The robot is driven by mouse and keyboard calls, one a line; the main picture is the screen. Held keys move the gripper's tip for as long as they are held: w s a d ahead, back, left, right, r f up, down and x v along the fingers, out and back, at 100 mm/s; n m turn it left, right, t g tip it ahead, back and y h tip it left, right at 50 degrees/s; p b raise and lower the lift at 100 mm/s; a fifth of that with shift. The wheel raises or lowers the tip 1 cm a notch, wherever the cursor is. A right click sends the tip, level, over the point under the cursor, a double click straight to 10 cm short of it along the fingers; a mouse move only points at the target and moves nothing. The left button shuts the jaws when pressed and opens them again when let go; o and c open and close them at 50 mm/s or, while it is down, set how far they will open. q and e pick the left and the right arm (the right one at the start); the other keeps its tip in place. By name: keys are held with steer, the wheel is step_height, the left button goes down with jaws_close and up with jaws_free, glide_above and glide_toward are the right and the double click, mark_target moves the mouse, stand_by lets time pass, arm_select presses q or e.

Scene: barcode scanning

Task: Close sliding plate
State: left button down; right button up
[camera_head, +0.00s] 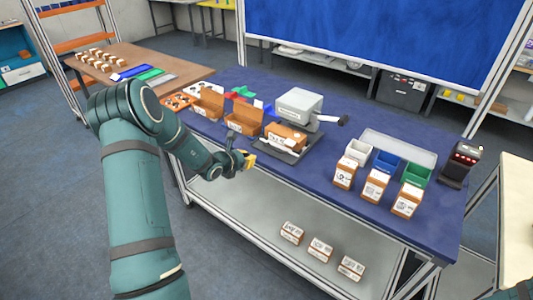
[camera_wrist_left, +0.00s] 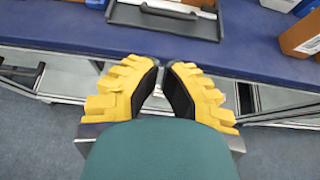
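The sliding plate (camera_head: 291,155) is a dark grey tray at the table's front edge, below the grey-white machine (camera_head: 299,102). A brown box with a white label (camera_head: 285,137) stands on it. In the left wrist view the plate (camera_wrist_left: 165,24) shows at the top, with a black bar handle (camera_wrist_left: 168,12) across it. My left gripper (camera_head: 250,161), with yellow fingers, is in front of the table edge, left of the plate and apart from it. In the left wrist view its fingertips (camera_wrist_left: 162,63) nearly meet, with nothing between them. My right gripper is out of view.
Open brown boxes (camera_head: 243,121) stand left of the plate. White, blue and green bins (camera_head: 387,162), several labelled boxes (camera_head: 375,186) and a dark scanner device (camera_head: 460,162) stand to the right. More boxes (camera_head: 320,249) lie on the lower shelf. The blue tabletop front between is clear.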

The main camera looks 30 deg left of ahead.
mark_target(266, 157)
arm_select(q)
steer(key=x, duration=1)
steer(key=shift+w+r, duration=0.15)
steer(key=shift+w, duration=0.3)
steer(key=shift+w+d, duration=0.1)
steer(key=shift+w, duration=0.65)
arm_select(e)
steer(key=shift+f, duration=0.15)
